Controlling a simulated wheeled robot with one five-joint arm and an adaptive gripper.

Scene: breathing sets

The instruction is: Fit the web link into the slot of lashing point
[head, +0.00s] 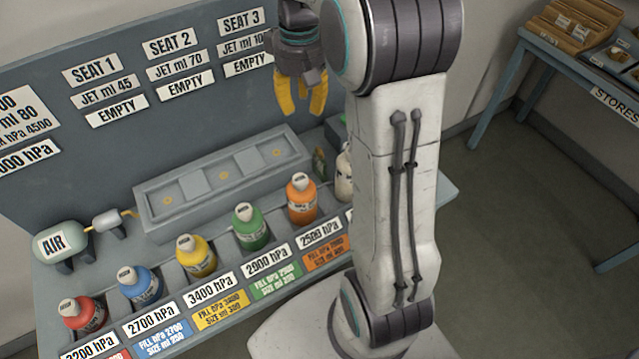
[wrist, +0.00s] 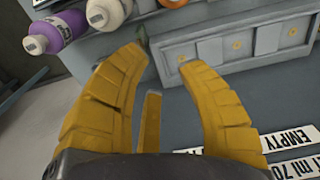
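I see no web link or lashing point that I can make out in either view. My gripper (head: 302,108) hangs in front of the back panel, above the right part of a grey bench block, with its yellow fingers apart and nothing between the tips. In the wrist view my gripper (wrist: 163,60) is also open, pointing toward the block, and a narrow yellow piece stands between the fingers. The grey block (head: 165,218) has a row of square recesses with small orange dots. Its side shows in the wrist view (wrist: 180,58).
Bottles stand in a row along the bench front: red (head: 84,316), blue (head: 140,287), yellow (head: 196,257), green (head: 250,228), orange (head: 301,200), white (head: 344,175). A purple bottle (wrist: 58,32) shows in the wrist view. An air tank (head: 62,243) is left; a stores table (head: 545,55) right. Open floor lies between.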

